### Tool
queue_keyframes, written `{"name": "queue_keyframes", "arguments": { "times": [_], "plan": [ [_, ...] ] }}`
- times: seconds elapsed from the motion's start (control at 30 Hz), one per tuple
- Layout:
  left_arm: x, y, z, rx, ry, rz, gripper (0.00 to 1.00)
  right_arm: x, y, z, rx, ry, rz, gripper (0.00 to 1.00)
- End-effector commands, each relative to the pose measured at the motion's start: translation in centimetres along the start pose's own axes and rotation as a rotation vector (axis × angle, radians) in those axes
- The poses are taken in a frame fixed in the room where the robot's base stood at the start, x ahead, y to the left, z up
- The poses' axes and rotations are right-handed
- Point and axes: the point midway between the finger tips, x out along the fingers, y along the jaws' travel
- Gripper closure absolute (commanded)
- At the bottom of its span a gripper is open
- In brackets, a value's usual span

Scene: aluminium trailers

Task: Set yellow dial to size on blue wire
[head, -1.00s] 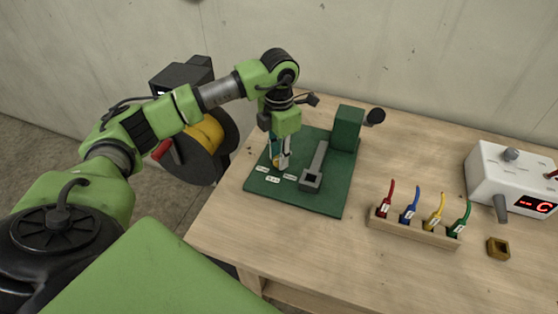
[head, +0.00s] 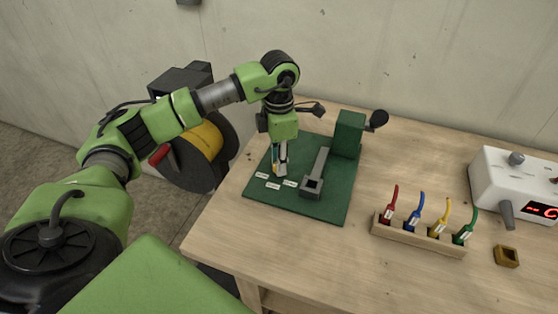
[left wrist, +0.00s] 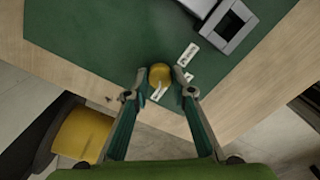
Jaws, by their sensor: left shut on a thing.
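The yellow dial (left wrist: 160,74) sits on the green board (left wrist: 100,35), with small white label plates (left wrist: 188,54) around it. My left gripper (left wrist: 160,79) points down and is shut on the dial, one finger on each side. In the head view my left gripper (head: 280,172) hides the dial at the board's left part. The label writing is too small to read. The blue wire (head: 413,210) stands upright in a wooden holder (head: 405,236) with a white tag on it. My right gripper is not in view.
Red (head: 390,205), yellow (head: 440,220) and green wires (head: 465,225) share the holder. A grey socketed arm (head: 313,186) lies beside my left gripper. A white box (head: 520,190) with a red display and a small brass block (head: 506,256) are at right.

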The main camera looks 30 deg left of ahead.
Motion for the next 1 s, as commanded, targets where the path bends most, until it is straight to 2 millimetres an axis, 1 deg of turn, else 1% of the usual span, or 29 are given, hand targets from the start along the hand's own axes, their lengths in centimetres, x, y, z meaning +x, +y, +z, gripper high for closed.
{"name": "queue_keyframes", "arguments": {
  "times": [0.07,0.1,0.13,0.17,0.47,0.57,0.67,1.0],
  "plan": [
    [-0.1,0.1,0.0,0.001,-0.002,0.002,0.99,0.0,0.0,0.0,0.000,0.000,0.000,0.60],
    [-0.1,0.1,0.0,0.001,-0.002,0.002,0.69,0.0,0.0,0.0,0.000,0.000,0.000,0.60],
    [-0.1,0.1,0.0,0.001,-0.002,0.002,0.62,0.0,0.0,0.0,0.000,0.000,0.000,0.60],
    [-0.1,0.1,0.0,0.001,-0.002,0.002,0.60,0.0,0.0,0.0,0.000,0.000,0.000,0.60],
    [-0.1,0.0,0.0,0.000,-0.001,0.001,0.60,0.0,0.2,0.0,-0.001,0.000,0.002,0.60],
    [-0.6,0.0,0.0,0.000,-0.001,0.001,0.60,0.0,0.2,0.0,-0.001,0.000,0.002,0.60],
    [-1.9,0.1,0.1,0.000,-0.005,0.003,0.60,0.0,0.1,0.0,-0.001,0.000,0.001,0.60],
    [-9.0,0.1,0.1,-0.001,-0.004,0.003,0.60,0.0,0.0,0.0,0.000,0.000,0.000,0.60]
  ]
}}
